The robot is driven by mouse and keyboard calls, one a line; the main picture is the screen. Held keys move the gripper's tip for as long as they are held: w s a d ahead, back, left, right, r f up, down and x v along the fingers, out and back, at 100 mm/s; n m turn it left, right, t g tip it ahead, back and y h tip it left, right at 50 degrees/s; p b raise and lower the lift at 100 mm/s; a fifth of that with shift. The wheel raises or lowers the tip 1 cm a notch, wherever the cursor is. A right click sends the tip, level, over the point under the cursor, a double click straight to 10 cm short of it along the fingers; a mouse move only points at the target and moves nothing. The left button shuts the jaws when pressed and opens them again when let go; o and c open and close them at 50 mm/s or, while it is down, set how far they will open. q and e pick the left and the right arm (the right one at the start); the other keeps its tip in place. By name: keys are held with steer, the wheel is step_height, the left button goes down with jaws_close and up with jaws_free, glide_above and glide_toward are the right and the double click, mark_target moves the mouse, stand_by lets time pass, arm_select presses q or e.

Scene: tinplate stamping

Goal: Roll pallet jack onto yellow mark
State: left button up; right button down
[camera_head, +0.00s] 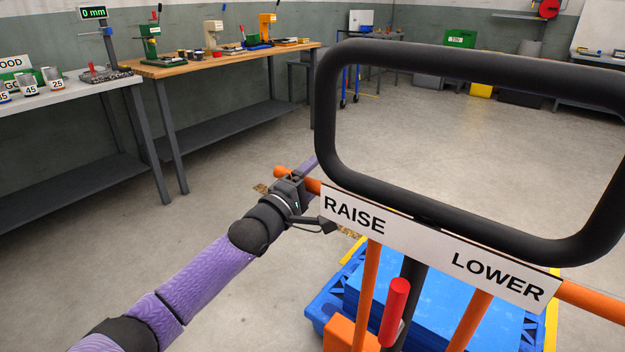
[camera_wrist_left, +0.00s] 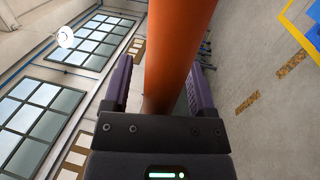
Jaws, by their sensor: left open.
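The pallet jack's black loop handle (camera_head: 330,110) fills the right of the head view. Below it are an orange crossbar (camera_head: 592,302), a RAISE/LOWER plate (camera_head: 440,248) and a red lever (camera_head: 394,312). A blue pallet (camera_head: 325,305) with a blue stack (camera_head: 375,280) sits beyond. A yellow floor line (camera_head: 352,250) shows beside the pallet, partly hidden; yellow also shows in the left wrist view (camera_wrist_left: 290,22). My left gripper (camera_head: 304,178) is at the crossbar's left end. In the left wrist view its open fingers stand either side of the orange bar (camera_wrist_left: 170,60). My right gripper is out of view.
A wooden workbench (camera_head: 190,66) with small presses and a grey table (camera_head: 60,92) stand along the left wall. Worn brown floor patches (camera_wrist_left: 248,102) lie near the pallet. Open concrete floor (camera_head: 240,145) lies between the benches and the jack.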

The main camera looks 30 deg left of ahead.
arm_select(q)
jaws_close()
stand_by(1.3)
